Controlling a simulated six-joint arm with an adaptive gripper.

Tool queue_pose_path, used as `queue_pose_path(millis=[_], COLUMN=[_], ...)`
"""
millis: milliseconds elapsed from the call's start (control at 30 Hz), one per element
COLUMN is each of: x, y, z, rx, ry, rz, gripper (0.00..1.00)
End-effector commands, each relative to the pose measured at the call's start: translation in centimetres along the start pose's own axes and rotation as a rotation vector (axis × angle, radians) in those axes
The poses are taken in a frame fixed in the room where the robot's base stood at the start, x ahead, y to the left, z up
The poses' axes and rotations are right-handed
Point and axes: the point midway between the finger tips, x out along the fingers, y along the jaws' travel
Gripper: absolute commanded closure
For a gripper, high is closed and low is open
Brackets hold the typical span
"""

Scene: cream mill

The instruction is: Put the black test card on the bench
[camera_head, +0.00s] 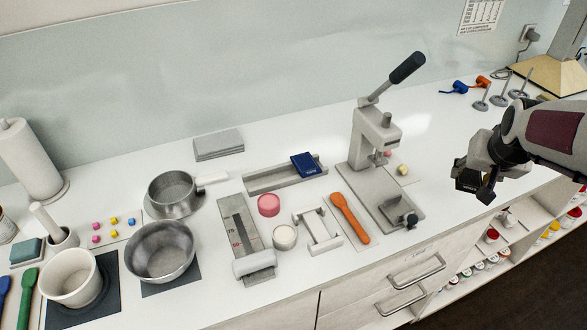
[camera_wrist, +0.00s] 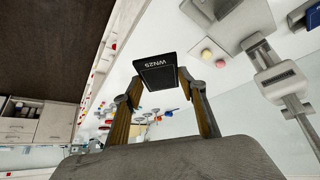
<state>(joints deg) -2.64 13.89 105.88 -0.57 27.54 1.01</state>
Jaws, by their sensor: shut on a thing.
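The black test card (camera_wrist: 155,74), marked with pale letters, is between the two fingers of my gripper (camera_wrist: 158,82) in the wrist view. My gripper is shut on it. In the head view, my gripper (camera_head: 475,183) is at the right, and the dark card (camera_head: 466,183) shows at its tip. The card appears held in the air, over or just beyond the bench's front edge; its exact height is unclear. The white bench (camera_head: 440,150) runs across the head view, with a bare stretch right of the lever press.
The lever press (camera_head: 376,140) stands left of my gripper. A blue card (camera_head: 308,164) lies on a grey tray (camera_head: 262,183). Metal stands (camera_head: 498,100) and blue and orange items (camera_head: 458,87) are at the back right. Open shelves with jars (camera_head: 510,218) are below.

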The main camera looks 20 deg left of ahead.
Motion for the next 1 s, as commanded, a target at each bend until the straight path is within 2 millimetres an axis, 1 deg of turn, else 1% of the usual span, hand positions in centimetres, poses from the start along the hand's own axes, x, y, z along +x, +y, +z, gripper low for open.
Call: queue_pose_path(millis=[33, 200, 400, 733, 1000], x=[-0.4, -2.0, -4.1, -7.2, -9.6], y=[-1.1, -4.9, -9.4, -15.8, -20.7], z=[-0.4, -1.6, -2.7, -3.6, -3.8], rx=[-0.013, -0.057, -0.106, -0.188, -0.258], ry=[0.003, 0.003, 0.003, 0.002, 0.002], rz=[-0.009, -0.036, -0.068, -0.12, -0.165], gripper=[0.77, 0.77, 0.77, 0.77, 0.77])
